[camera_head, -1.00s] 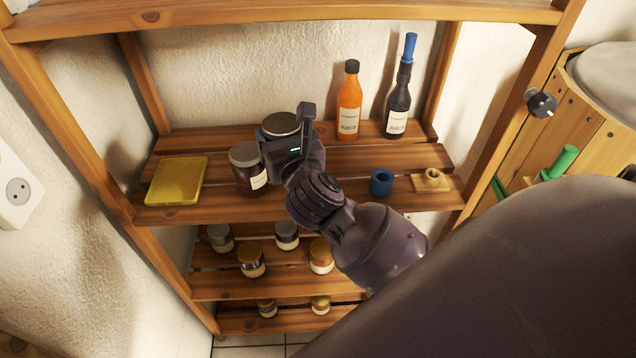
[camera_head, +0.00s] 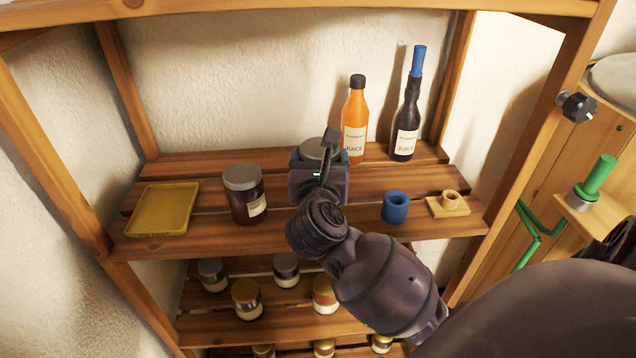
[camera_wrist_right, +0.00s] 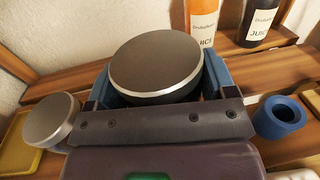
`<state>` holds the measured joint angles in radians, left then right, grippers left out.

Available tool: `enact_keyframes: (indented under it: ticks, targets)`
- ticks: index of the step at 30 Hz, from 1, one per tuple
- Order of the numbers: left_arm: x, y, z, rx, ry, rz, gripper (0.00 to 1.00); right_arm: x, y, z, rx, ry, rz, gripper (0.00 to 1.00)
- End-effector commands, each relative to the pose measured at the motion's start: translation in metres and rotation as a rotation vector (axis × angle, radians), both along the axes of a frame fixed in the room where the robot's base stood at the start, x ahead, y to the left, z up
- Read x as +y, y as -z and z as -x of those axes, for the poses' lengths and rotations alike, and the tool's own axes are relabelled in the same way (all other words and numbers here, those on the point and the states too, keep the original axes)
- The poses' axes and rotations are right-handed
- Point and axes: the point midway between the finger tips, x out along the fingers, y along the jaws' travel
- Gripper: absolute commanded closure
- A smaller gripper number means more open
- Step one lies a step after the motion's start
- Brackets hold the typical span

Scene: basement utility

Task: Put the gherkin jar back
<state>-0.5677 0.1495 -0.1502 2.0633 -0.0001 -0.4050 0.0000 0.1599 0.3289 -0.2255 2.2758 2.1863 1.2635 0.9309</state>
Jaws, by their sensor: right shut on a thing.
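My right gripper (camera_head: 320,162) is shut around a jar with a flat grey lid (camera_head: 316,147), taken as the gherkin jar. In the right wrist view the lid (camera_wrist_right: 156,60) sits between the two blue fingers. The jar looks upright; its contents and label are hidden behind the gripper. It is over the middle of the upper shelf board (camera_head: 285,228), in front of the orange juice bottle (camera_head: 354,122). I cannot tell whether its base touches the shelf. My left gripper is not in view.
A dark red jar with a grey lid (camera_head: 245,195) stands left of my gripper, beyond it a yellow tray (camera_head: 162,210). A dark bottle with a blue stopper (camera_head: 407,125) stands back right. A blue cup (camera_head: 395,207) and a wooden holder (camera_head: 449,204) are at right. Small jars fill lower shelves.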

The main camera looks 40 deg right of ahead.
Motion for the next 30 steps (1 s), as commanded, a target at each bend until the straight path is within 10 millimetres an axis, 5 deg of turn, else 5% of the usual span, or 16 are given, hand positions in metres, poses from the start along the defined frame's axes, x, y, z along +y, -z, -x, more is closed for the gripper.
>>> enact_keyframes:
  ticks: [9, 24, 25, 30]
  targets:
    - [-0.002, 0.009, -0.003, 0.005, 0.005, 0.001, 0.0, 0.0, 0.044, 0.0, 0.004, -0.001, 0.003, 0.6]
    - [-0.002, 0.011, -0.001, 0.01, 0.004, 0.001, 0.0, 0.0, 0.05, 0.0, 0.001, -0.001, 0.001, 0.6]
    - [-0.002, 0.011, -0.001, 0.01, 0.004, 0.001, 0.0, 0.0, 0.05, 0.0, 0.001, -0.001, 0.0, 0.2]
    - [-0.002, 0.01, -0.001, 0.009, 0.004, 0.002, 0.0, 0.0, 0.05, 0.0, 0.001, -0.001, 0.0, 0.0]
